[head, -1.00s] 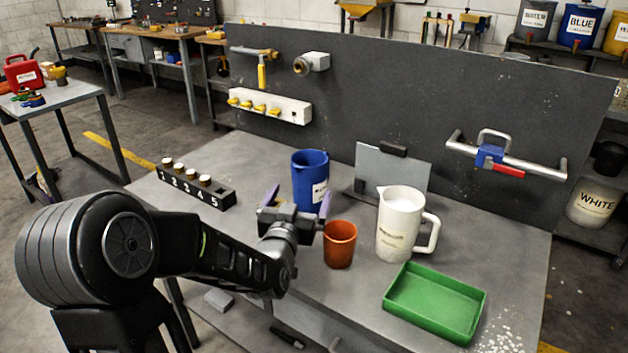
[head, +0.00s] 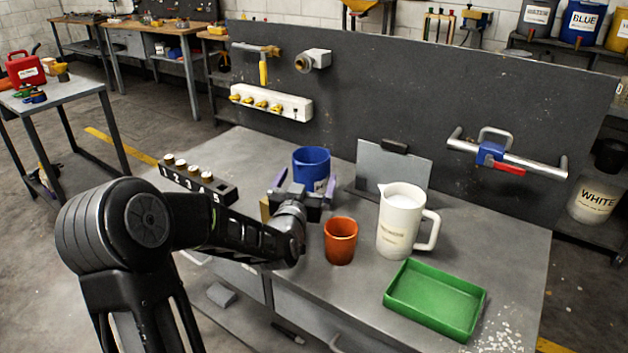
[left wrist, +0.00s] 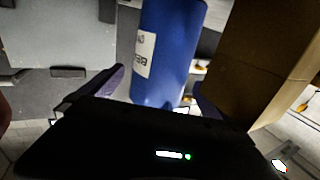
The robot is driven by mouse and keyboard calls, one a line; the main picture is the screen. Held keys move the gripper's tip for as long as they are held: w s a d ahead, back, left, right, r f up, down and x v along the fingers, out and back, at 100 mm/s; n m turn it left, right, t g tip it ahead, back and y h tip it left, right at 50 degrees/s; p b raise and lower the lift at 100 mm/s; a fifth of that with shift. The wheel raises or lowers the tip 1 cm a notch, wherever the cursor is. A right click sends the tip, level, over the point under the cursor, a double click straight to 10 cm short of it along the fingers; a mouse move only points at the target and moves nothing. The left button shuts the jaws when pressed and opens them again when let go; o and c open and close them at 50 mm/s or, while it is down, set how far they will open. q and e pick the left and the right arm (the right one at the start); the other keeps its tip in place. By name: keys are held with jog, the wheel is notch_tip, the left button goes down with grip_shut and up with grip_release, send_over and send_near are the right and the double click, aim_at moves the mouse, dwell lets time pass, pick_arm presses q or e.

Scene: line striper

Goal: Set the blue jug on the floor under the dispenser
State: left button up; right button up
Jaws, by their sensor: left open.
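The blue jug (head: 312,160) stands upright on the grey workbench, left of the orange cup. My left gripper (head: 305,184) is open, with its purple fingers on either side of the jug's lower part. In the left wrist view the jug (left wrist: 168,48), with a white label, is between the fingers (left wrist: 158,92), with a gap at the left finger; I cannot tell whether the right finger touches. The gripper hides the jug's base in the head view. I cannot tell which thing is the dispenser; a container labelled BLUE (head: 581,21) stands at the upper right.
The orange cup (head: 340,241) is close right of my gripper. Beyond it are a white pitcher (head: 401,222) and a green tray (head: 435,299). A numbered black rack (head: 195,181) is to the left. A dark panel (head: 390,90) stands behind. A brown block (left wrist: 262,55) is near the right finger.

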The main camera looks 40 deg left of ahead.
aim_at(314, 161)
pick_arm(q)
jog(key=x, duration=0.6)
jog(key=shift+p, duration=0.4)
jog(key=shift+c, duration=0.2)
jog(key=c, duration=1.6)
jog(key=shift+c, duration=0.2)
jog(key=shift+r, duration=0.15)
notch_tip(314, 161, up, 10)
